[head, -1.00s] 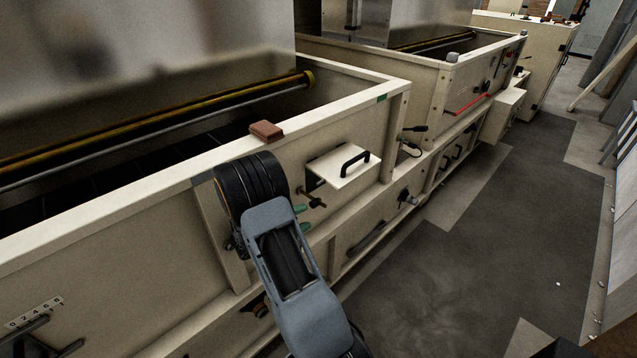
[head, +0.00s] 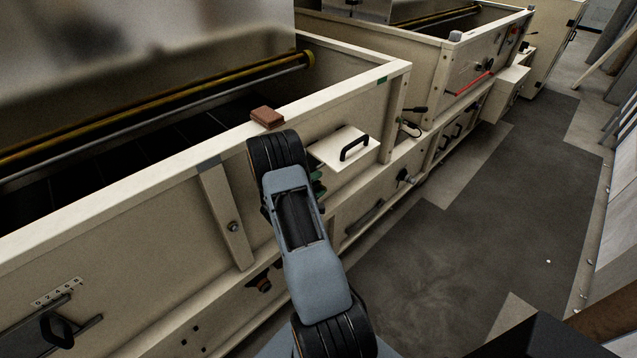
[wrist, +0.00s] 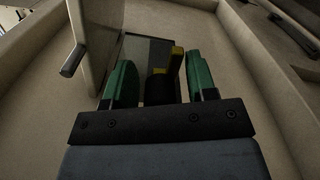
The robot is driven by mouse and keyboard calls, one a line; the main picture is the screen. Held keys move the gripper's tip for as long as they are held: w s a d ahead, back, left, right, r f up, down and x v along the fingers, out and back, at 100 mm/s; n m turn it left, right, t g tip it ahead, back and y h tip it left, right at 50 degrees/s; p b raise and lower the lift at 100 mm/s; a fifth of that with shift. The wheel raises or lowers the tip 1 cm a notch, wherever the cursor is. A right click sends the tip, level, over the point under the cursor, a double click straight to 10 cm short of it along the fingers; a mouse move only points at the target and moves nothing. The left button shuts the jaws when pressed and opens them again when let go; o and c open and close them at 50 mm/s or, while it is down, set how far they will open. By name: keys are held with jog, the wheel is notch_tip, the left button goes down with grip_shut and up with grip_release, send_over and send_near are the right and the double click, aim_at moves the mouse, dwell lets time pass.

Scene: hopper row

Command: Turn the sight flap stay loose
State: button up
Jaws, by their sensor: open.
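The sight flap (head: 338,153) is a pale plate with a black handle, standing out from the hopper's side. In the wrist view the flap (wrist: 98,38) is at the upper left, beside a dark window. My gripper (wrist: 159,65) is open, with a green finger on each side of a dark, yellow-tipped piece (wrist: 160,88), which looks like the stay's knob. I cannot tell whether the fingers touch it. In the head view my gripper (head: 318,182) shows only as bits of green beneath the flap. My arm hides the stay there.
A brown block (head: 267,117) lies on the hopper's top rim, close to my wrist. A black lever (head: 414,123) sticks out right of the flap. A slide handle (head: 57,330) is at the lower left. The floor aisle (head: 440,240) at right is clear.

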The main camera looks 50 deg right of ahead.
jog(key=shift+c, duration=0.4)
grip_shut()
jog(key=shift+s+f+b, duration=0.1)
jog(key=shift+f+b, duration=0.15)
jog(key=shift+b, duration=0.25)
